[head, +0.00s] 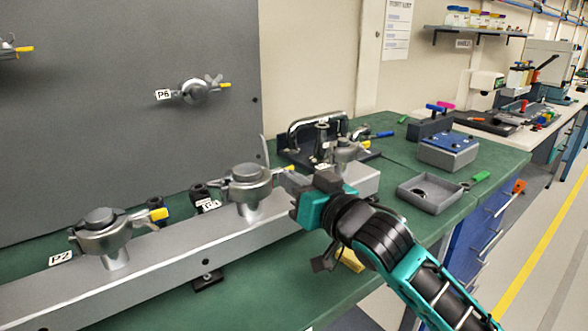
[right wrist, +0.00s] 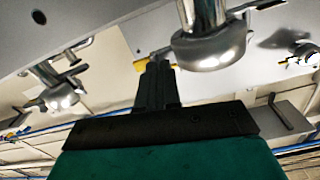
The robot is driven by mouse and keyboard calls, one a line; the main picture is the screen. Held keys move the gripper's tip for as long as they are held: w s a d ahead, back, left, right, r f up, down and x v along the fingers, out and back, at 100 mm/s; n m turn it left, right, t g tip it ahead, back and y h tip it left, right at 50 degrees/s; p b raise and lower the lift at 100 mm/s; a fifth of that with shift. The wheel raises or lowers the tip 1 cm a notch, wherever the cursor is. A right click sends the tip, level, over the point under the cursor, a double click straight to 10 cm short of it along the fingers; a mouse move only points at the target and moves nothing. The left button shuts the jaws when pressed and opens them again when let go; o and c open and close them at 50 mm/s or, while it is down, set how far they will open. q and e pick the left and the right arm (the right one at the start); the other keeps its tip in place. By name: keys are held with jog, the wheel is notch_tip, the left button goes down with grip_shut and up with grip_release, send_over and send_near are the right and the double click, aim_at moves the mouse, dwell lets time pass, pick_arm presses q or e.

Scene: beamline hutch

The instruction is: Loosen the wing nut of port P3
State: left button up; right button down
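The middle clamped port (head: 247,183) on the grey beam is the one at my right gripper; a tag (head: 208,205) beside it is hard to read. Its yellow-tipped wing nut (head: 289,168) is on the right of the clamp, partly hidden by the fingers. My right gripper (head: 287,181) reaches in from the right. In the right wrist view its fingers (right wrist: 157,80) are close together at the wing nut, with yellow (right wrist: 140,65) showing on both sides; they look shut on it. The clamp body (right wrist: 212,48) is just right of the fingers. My left gripper is out of view.
Port P2 (head: 103,235) is left on the same beam (head: 170,262); another clamped port (head: 345,150) is behind my right gripper. P6 (head: 195,92) is on the upright grey panel (head: 120,70). A grey tray (head: 432,194) and a blue-grey box (head: 448,152) stand on the green bench.

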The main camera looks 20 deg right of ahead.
jog(key=shift+n+p, duration=0.3)
jog(key=shift+n, duration=0.2)
jog(key=c, duration=1.3)
grip_release()
